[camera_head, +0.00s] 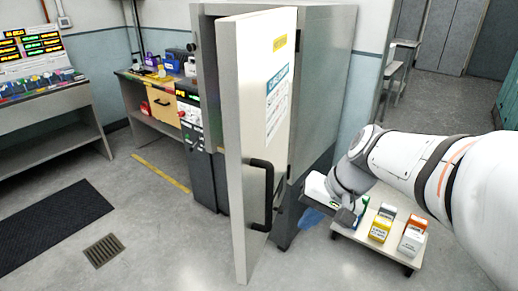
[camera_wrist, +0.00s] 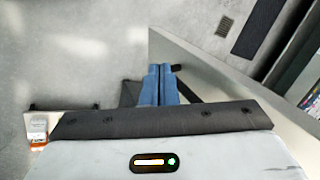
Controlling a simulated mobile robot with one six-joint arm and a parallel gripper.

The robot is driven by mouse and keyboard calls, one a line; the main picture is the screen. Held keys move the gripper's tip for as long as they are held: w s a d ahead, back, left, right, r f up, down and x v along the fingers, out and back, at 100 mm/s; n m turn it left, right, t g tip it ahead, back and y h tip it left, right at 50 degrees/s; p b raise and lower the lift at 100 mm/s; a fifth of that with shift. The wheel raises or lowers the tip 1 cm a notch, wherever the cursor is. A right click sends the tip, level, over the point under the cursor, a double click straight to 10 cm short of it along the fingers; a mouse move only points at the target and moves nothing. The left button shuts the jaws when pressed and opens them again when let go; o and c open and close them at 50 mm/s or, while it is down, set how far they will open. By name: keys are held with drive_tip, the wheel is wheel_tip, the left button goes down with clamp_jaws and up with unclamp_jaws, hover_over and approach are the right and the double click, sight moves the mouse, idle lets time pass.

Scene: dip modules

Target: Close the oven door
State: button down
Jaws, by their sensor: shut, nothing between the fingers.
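The oven door (camera_head: 262,115) stands wide open, swung out towards the head camera, with a cream face, a label and a black bar handle (camera_head: 268,195). The grey oven body (camera_head: 325,80) is behind it. My gripper (camera_head: 311,218) is at the right of the door, low and close to the handle; whether it touches cannot be told. In the wrist view my gripper (camera_wrist: 158,72) shows blue fingers shut together and empty. The door edge (camera_wrist: 215,75) runs diagonally beside them, with a dark piece of the handle (camera_wrist: 176,68) just right of the fingertips.
A low cart (camera_head: 375,245) with several coloured boxes stands below my arm at the right. A black mat (camera_head: 55,225) and a floor drain (camera_head: 103,250) lie at the left. The floor left of the door is clear.

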sight(246, 193)
drive_tip(key=w+r+m+t+y, duration=0.1)
drive_tip(key=w+r+m+y, duration=0.1)
drive_tip(key=w+r+y, duration=0.45)
drive_tip(key=w+a+f, duration=0.1)
drive_tip(key=a+f, duration=0.1)
drive_tip(key=w+a+f+h, duration=0.1)
drive_tip(key=a+f, duration=0.1)
drive_tip(key=f, duration=0.1)
drive_tip(key=w+a+f+h+p, duration=0.1)
drive_tip(key=w+a+f, duration=0.1)
drive_tip(key=a+f, duration=0.1)
drive_tip(key=shift+a+h, duration=0.1)
drive_tip(key=shift+h, duration=0.15)
drive_tip(key=shift+w+a+r+p, duration=0.1)
drive_tip(key=shift+w+a+p, duration=0.15)
drive_tip(key=shift+a, duration=0.35)
drive_tip(key=shift+w+a+r+p, duration=0.1)
drive_tip(key=shift+w+a+p, duration=0.15)
drive_tip(key=shift+a, duration=0.3)
drive_tip(key=shift+w+a+f+t, duration=0.1)
drive_tip(key=shift+w+a+t, duration=0.15)
drive_tip(key=shift+a, duration=0.3)
drive_tip(key=shift+s, duration=0.1)
